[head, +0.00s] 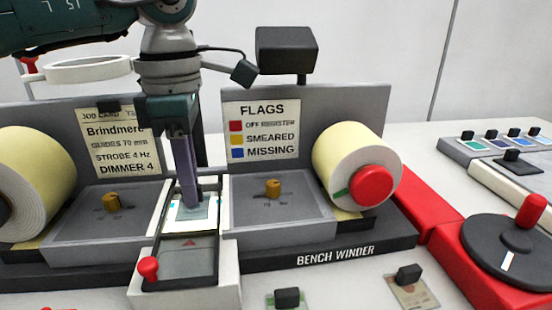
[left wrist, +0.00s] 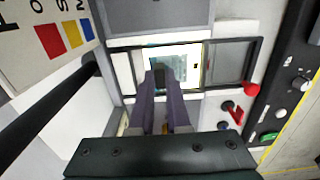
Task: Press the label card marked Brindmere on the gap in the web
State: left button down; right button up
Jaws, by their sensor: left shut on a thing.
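The bench winder holds a lit window (head: 205,222) in the middle, between two grey decks. A small label card (head: 193,213) with teal marks lies in or just above this window; its print is too small to read. My left gripper (head: 189,208) points straight down there, shut on what looks like the card's dark grip. In the left wrist view the left gripper (left wrist: 158,72) also covers part of the window (left wrist: 190,55). Whether the card touches the web, and the gap itself, are hidden or too small to tell. My right gripper is not in view.
A job card (head: 118,140) reads Brindmere; a flags sign (head: 262,130) stands beside it. A roll (head: 352,165) with a red hub is at right, another roll (head: 35,185) at left. A red-knobbed slide (head: 185,262), loose cards (head: 412,292), a card tray (head: 480,165) and a crank (head: 515,250) lie around.

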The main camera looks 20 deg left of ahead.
pick_arm(q)
jog(key=shift+f+b, duration=0.4)
jog(key=shift+f, duration=0.05)
dwell(0.8)
jog(key=shift+r, duration=0.15)
dwell(0.4)
jog(key=shift+r+p, duration=3.35)
jog(key=shift+r, duration=0.8)
